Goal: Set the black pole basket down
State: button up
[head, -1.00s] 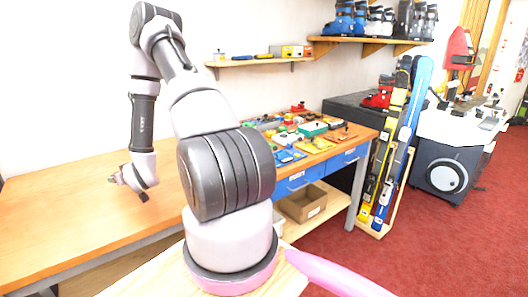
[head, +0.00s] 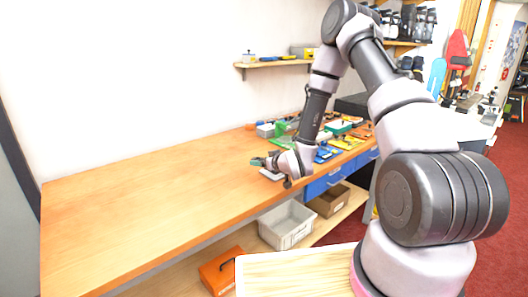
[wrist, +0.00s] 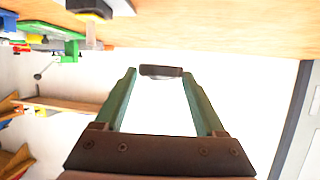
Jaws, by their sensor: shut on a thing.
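The black pole basket (wrist: 160,71) shows in the wrist view as a small, flat dark disc seen nearly edge-on. It sits between the tips of my gripper's green fingers (wrist: 157,78), which are shut on it. In the head view my gripper (head: 261,163) is over the right half of the wooden bench (head: 150,190), left of the loose parts. The basket is too small there to tell from the fingers. I cannot tell how high above the bench it is held.
Several coloured parts and tools (head: 330,150) crowd the bench's right end. A grey bin (head: 287,224), an orange box (head: 218,270) and a cardboard box (head: 328,200) are on the lower shelf. A small wall shelf (head: 280,64) hangs behind. The bench's left and middle are clear.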

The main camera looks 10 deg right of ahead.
jog(key=s+a+n+g+y, duration=0.2)
jog(key=s+a+n+y, duration=0.15)
jog(key=a, duration=0.85)
jog(key=g, duration=0.1)
send_over(228, 196)
jog(key=shift+n, duration=0.45)
notch_tip(228, 196, down, 4)
jog(key=shift+s+f, duration=0.1)
jog(key=shift+f, duration=2.65)
jog(key=o, duration=1.3)
jog(key=shift+f, duration=0.15)
